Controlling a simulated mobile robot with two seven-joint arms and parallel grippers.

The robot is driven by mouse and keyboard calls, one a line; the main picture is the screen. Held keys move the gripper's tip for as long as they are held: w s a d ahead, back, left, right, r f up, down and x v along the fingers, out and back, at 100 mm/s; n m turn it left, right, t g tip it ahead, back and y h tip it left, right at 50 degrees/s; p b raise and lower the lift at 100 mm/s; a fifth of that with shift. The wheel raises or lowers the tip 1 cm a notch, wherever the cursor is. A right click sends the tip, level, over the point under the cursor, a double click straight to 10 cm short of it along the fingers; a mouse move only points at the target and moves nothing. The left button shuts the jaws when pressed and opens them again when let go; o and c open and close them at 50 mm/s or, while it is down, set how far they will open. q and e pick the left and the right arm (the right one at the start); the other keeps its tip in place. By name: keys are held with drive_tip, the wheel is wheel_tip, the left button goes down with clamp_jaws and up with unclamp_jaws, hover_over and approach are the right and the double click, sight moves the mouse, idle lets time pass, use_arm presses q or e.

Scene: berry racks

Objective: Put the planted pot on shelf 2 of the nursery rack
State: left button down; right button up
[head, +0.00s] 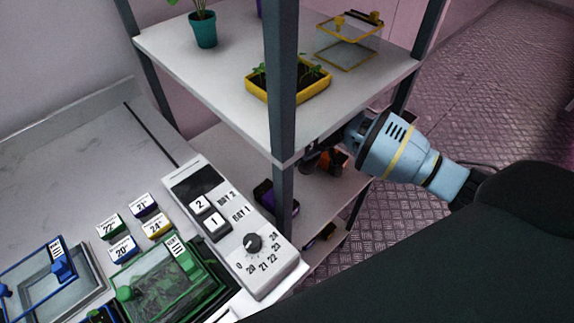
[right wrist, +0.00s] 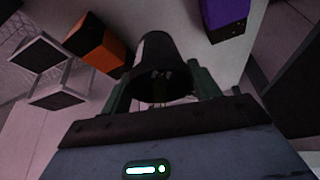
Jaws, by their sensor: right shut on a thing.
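My right gripper (right wrist: 161,82) is shut on a dark round pot (right wrist: 158,52), with a finger on each side of it in the right wrist view. Small shapes show at the pot's near end, too dark to tell whether they are a plant. In the head view my right arm reaches in from the right to the nursery rack (head: 283,120), at a level below the upper visible shelf (head: 205,75). The rack post and shelf edge largely hide the gripper and pot there. A lower shelf (head: 338,200) lies beneath. My left gripper is not in view.
The upper shelf holds a teal pot (head: 204,30), a yellow planter tray (head: 302,92) and a yellow-framed clear box (head: 345,52). Orange (head: 335,161) and purple (head: 262,196) containers sit lower down. A counter at left holds a dial panel (head: 242,252) and a green-lidded tray (head: 165,282).

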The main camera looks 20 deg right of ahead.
sight(307, 167)
wheel_tip(307, 167, down, 5)
drive_tip(key=shift+f+b, duration=0.1)
drive_tip(key=shift+b, duration=0.25)
drive_tip(key=shift+f, duration=0.2)
wheel_tip(307, 167, down, 3)
drive_tip(key=shift+f+b, duration=0.15)
drive_tip(key=shift+b, duration=0.15)
drive_tip(key=o, duration=1)
drive_tip(key=shift+f, duration=0.1)
